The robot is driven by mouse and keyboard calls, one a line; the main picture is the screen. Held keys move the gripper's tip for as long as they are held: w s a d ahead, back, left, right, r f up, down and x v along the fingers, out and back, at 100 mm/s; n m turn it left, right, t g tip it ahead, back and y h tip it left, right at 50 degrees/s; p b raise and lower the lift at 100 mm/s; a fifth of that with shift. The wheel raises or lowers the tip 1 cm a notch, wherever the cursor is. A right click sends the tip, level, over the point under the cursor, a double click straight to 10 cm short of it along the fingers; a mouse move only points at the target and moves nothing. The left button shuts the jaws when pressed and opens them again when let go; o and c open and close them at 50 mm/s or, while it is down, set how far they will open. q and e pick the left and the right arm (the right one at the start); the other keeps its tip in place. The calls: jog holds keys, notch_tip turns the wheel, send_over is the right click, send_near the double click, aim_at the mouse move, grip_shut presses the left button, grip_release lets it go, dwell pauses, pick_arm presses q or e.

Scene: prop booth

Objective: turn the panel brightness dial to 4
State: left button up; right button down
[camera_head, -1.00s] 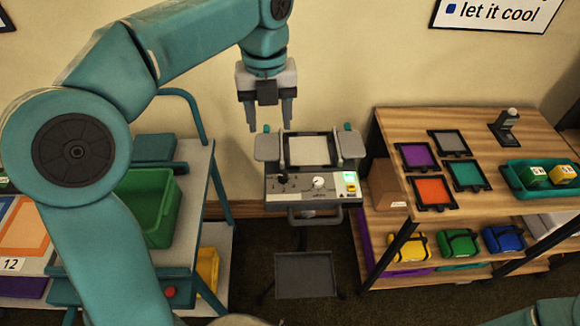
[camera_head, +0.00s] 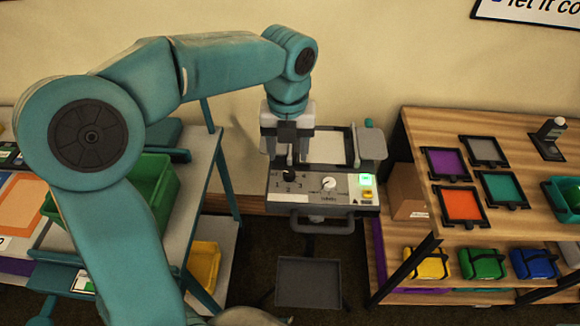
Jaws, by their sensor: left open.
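A grey machine with a control panel (camera_head: 310,199) stands against the wall in the middle. The panel has a white round dial (camera_head: 329,184) and, to its left, a small black knob (camera_head: 290,174) with small numbers below it. The dial's setting and the panel lettering are too small to read surely. A lit green display (camera_head: 366,180) is at the panel's right end. My left gripper (camera_head: 288,156) is open and points down above the panel's left part, in line with the black knob. I cannot tell whether it touches anything. My right gripper is out of view.
A wooden shelf unit (camera_head: 425,135) with coloured framed squares stands to the right, with a cardboard box (camera_head: 406,190) beside it. A green bin (camera_head: 155,185) sits on the left cart. A grey platform (camera_head: 308,282) lies low in front of the machine.

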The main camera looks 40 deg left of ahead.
aim_at(289, 172)
pick_arm(q)
jog(key=f, duration=0.5)
jog(key=shift+s+d+f, duration=0.15)
jog(key=shift+d+f, duration=0.05)
jog(key=shift+f, duration=0.1)
jog(key=shift+w+a+f, duration=0.15)
jog(key=shift+w+f, duration=0.05)
jog(key=shift+f, duration=0.2)
jog(key=shift+s+r, duration=0.1)
grip_shut()
